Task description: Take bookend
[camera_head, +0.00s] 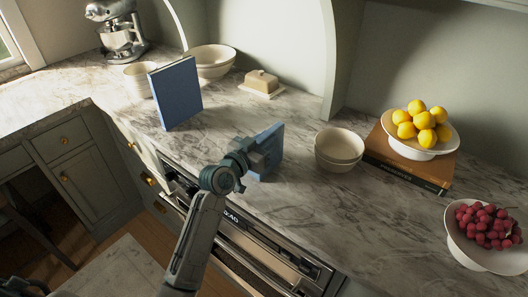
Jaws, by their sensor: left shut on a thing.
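A small blue upright panel, which looks like the bookend (274,143), stands at the front part of the marble counter, left of the stacked bowls. My left gripper (258,157) is at its near left side and shut on it. The gripper's wrist hides part of its lower left, and I cannot tell whether its base touches the counter. My right gripper is not in view.
A blue book (175,93) stands upright to the left. Stacked cream bowls (339,150) are close on the right. Beyond are a bowl of lemons (424,130) on books (398,166) and a bowl of red fruit (487,230). A butter dish (262,84) is behind.

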